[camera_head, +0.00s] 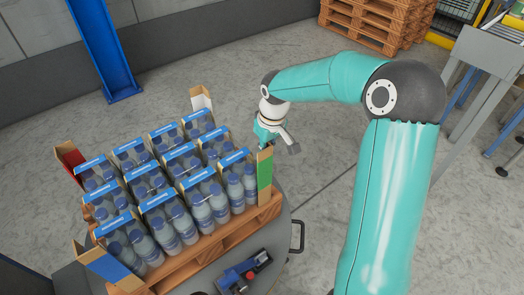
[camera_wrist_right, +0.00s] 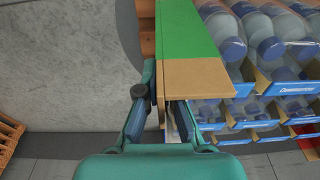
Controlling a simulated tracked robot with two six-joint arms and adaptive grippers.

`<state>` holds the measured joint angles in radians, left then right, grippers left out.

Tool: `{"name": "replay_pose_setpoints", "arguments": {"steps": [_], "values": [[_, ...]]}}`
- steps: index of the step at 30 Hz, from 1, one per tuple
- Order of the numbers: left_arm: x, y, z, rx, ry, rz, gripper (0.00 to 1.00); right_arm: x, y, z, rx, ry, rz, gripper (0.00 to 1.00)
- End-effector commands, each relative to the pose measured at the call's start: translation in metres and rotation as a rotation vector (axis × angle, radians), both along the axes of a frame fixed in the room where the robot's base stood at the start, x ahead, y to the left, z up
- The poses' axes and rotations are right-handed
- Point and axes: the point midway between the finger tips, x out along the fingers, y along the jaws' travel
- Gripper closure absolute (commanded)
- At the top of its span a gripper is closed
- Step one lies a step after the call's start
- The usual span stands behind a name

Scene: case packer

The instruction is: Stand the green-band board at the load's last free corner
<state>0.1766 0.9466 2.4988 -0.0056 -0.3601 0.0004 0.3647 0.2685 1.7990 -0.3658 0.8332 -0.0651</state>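The green-band board (camera_head: 265,172) is a tan cardboard angle piece with a green band. It stands about upright at the right corner of the bottle load (camera_head: 170,183), close against it. My right gripper (camera_head: 280,140) is at the board's upper end. In the right wrist view the board's green face (camera_wrist_right: 190,30) and tan end (camera_wrist_right: 197,76) show, and the fingers (camera_wrist_right: 161,104) close in on both sides of its edge. One fingertip is hidden behind the tan part. My left gripper is in neither view.
Other corner boards stand at the load: white (camera_head: 200,99), red (camera_head: 70,158) and blue (camera_head: 101,263). The load sits on a wooden pallet (camera_head: 205,249). A blue post (camera_head: 104,48) and stacked pallets (camera_head: 378,22) stand behind.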

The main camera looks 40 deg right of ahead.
Motion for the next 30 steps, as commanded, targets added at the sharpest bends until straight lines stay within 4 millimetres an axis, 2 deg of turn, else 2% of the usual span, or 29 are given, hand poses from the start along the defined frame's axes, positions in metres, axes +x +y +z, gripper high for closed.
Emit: {"name": "replay_pose_setpoints", "arguments": {"steps": [4,9,10,22,26,30], "values": [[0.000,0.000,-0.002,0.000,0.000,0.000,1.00,0.000,0.000,-0.001,0.000,-0.001,0.000,1.00],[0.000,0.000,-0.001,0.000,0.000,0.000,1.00,0.000,0.000,-0.001,0.000,0.000,0.001,0.71],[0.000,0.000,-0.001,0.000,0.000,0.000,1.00,0.000,0.000,-0.001,0.000,0.000,0.001,0.69],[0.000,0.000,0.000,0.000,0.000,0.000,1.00,0.000,0.000,0.005,-0.001,-0.002,0.001,0.69],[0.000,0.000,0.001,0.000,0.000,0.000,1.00,-0.002,0.000,0.021,-0.002,-0.004,0.002,0.69],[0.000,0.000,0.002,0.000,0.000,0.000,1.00,-0.005,0.001,0.048,-0.003,-0.006,0.002,0.69]]}}
